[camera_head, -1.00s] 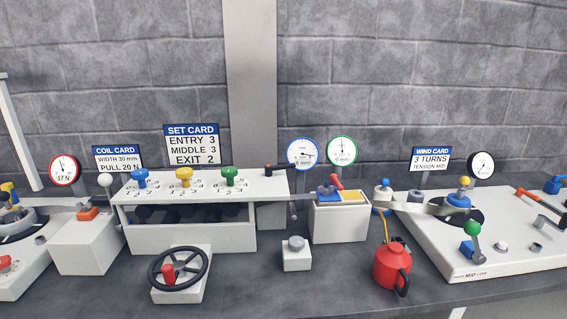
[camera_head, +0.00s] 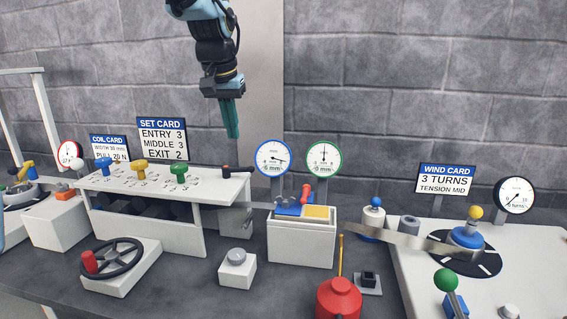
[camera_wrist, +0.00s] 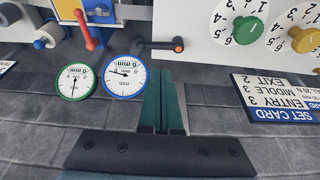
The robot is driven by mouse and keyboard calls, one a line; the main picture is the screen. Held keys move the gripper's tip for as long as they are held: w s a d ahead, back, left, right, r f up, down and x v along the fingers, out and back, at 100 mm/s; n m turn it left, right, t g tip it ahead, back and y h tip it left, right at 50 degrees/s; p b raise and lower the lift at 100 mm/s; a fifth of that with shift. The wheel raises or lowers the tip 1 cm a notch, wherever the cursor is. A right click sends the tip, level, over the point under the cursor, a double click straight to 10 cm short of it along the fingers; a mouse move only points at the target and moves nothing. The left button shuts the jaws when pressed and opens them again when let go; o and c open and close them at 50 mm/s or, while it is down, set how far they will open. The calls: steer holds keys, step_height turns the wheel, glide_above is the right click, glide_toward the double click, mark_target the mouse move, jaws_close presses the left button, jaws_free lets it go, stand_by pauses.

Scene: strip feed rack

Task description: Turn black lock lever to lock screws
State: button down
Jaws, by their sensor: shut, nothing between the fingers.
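The black lock lever (camera_head: 238,170) sits at the right end of the white rack top (camera_head: 205,193). In the wrist view the lever (camera_wrist: 160,45) shows as a black bar with an orange tip. My gripper (camera_head: 233,136) hangs fingers down above and behind the lever, apart from it. Its green fingers (camera_wrist: 165,76) are shut with nothing between them. The blue (camera_head: 103,164), yellow (camera_head: 140,165) and green (camera_head: 178,170) screw knobs stand in a row on the rack, left of the lever. The set card (camera_head: 161,140) reads ENTRY 3, MIDDLE 3, EXIT 2.
Blue-rimmed (camera_head: 273,158) and green-rimmed (camera_head: 324,158) gauges stand right of the lever. A white box with a red lever (camera_head: 306,193) is below them. A black handwheel (camera_head: 112,257) and a red oil can (camera_head: 339,299) are in front. The brick wall is behind.

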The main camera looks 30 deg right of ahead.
steer(key=x, duration=0.3)
steer(key=p+x, duration=0.1)
steer(key=x, duration=0.2)
steer(key=d+p+x, duration=0.1)
steer(key=x, duration=0.2)
steer(key=shift+s+d+f, duration=0.2)
steer(key=shift+f, duration=0.15)
steer(key=shift+a, duration=0.1)
